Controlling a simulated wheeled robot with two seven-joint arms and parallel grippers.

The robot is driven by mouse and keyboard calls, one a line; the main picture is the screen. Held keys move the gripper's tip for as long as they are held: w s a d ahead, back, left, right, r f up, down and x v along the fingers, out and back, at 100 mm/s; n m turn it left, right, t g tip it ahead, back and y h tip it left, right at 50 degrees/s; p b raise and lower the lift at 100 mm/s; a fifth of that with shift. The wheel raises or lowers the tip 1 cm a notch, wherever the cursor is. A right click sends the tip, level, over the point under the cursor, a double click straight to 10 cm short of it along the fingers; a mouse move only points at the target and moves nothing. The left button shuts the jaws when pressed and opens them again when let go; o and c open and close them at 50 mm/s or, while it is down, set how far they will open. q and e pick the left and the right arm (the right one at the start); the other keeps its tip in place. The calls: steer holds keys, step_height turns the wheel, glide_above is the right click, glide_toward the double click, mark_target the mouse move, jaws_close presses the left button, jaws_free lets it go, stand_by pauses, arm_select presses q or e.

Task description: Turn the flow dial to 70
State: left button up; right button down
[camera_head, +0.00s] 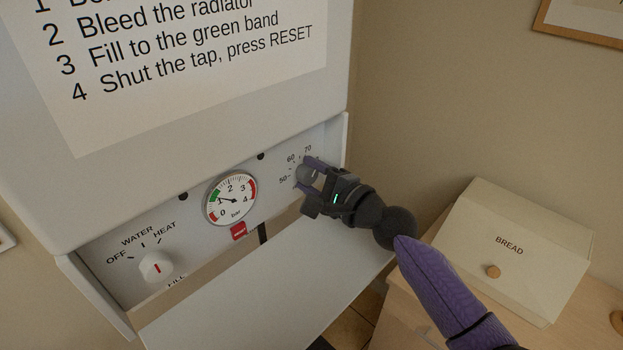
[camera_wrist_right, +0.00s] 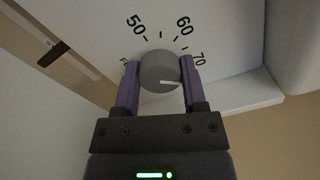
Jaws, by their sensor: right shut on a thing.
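The grey flow dial (camera_wrist_right: 160,70) sits on the white boiler panel, with 50, 60 and 70 marked around it. In the right wrist view its white pointer line lies nearly level and points right, toward the side of the 70 mark; the finger there hides whether it lines up exactly. My right gripper (camera_wrist_right: 160,82) is shut on the dial, one purple finger on each side. In the head view the right gripper (camera_head: 309,175) covers part of the dial (camera_head: 303,173). My left gripper is not in view.
A pressure gauge (camera_head: 231,198), a red button (camera_head: 239,231) and a white WATER/HEAT knob (camera_head: 156,266) are on the same panel, left of the dial. A white shelf (camera_head: 265,285) juts out below. A bread box (camera_head: 515,250) stands on the wooden counter at right.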

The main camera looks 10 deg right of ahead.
steer(key=shift+n, duration=0.5)
stand_by(0.3)
steer(key=shift+c, duration=0.7)
jaws_free()
steer(key=b+v, duration=0.1)
steer(key=v, duration=0.8)
steer(key=shift+f, duration=0.2)
steer(key=shift+s+d+r, duration=0.15)
steer(key=shift+s+d, duration=0.1)
steer(key=shift+s, duration=0.15)
